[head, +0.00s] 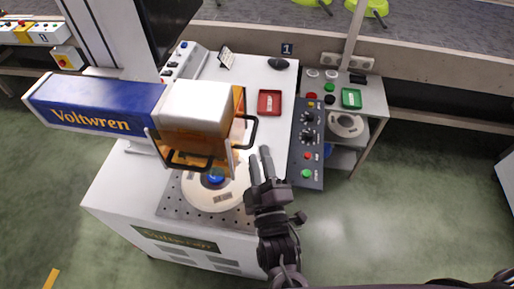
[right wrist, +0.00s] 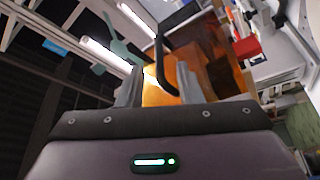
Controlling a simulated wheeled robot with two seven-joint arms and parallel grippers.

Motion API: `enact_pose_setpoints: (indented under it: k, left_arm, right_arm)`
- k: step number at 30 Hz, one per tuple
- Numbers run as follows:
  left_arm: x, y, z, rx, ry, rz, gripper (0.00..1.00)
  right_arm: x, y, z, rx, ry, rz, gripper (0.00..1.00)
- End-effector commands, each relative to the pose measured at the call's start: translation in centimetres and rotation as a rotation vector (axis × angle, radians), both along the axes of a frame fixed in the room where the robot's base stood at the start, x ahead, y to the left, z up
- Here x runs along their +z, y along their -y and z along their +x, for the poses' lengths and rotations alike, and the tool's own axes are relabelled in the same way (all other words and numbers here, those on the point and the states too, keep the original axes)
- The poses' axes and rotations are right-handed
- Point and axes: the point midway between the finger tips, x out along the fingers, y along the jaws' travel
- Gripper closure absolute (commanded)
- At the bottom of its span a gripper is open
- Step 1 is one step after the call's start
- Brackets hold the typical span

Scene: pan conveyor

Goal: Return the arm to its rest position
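My right gripper (head: 260,164) is at the front right of the white machine table, beside a pale disc-shaped part (head: 226,192) with a blue centre. Its two fingers are apart with nothing between them, and they also show in the right wrist view (right wrist: 158,82). In that view, a black handle (right wrist: 160,62) and the orange guard (right wrist: 190,68) of the machine lie beyond the fingers. My left gripper is not in view.
The blue and white Voltwren machine head (head: 95,105) overhangs the disc, left of my right gripper. A control panel (head: 308,140) stands close to the right. A red tray (head: 269,103) lies behind, and a green tray (head: 351,98) is farther right. Floor at right is clear.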

Motion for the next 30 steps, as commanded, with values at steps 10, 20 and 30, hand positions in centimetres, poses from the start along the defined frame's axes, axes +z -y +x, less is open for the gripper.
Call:
enact_pose_setpoints:
  k: [10, 20, 30]
  left_arm:
    - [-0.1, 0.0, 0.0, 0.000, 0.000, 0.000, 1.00]
    - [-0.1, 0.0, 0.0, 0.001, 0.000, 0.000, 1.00]
    - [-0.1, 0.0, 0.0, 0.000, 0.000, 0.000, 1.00]
  right_arm:
    - [0.0, 0.0, -0.3, -0.001, 0.001, 0.000, 0.68]
    - [-0.3, 0.2, 0.1, 0.008, -0.033, 0.024, 0.68]
    - [-4.8, 3.7, 2.5, 0.049, -0.586, 0.408, 0.68]
